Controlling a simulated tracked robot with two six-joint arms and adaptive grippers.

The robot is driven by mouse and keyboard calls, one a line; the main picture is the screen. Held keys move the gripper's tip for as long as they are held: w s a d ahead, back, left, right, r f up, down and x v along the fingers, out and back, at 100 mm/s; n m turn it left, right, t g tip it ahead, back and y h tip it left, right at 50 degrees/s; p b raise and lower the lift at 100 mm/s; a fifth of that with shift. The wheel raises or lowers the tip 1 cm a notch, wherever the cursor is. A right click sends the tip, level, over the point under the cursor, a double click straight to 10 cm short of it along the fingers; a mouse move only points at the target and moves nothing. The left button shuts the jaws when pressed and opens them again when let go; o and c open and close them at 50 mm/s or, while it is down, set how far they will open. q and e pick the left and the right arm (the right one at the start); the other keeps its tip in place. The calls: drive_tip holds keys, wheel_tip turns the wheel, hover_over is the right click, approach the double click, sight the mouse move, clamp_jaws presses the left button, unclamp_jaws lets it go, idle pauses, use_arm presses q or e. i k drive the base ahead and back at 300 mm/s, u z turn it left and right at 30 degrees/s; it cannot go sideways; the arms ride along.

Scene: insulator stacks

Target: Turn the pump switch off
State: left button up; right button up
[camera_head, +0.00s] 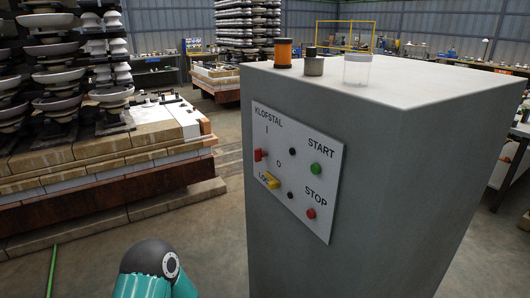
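A white control panel (331,191) is on the side face of a tall grey cabinet (390,185). It reads KLOFSTAL, START and STOP, with I and O marks at its left. A red switch piece (258,155) sits at the left edge, below the I and left of the O. A yellow piece (272,181) is below it, beside partly covered lettering. A green button (316,169) is under START and a red button (311,214) under STOP. No label says pump. A teal and black arm link of mine shows at the bottom; neither gripper shows.
An orange jar (283,53), a small grey container (314,63) and a clear jar (356,70) stand on the cabinet top. Insulator stacks (55,85) stand on a brick-edged platform (110,155) at left. Open floor lies between the platform and cabinet.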

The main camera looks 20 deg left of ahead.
sight(259, 153)
drive_tip(key=i, duration=0.85)
drive_tip(key=u, duration=0.05)
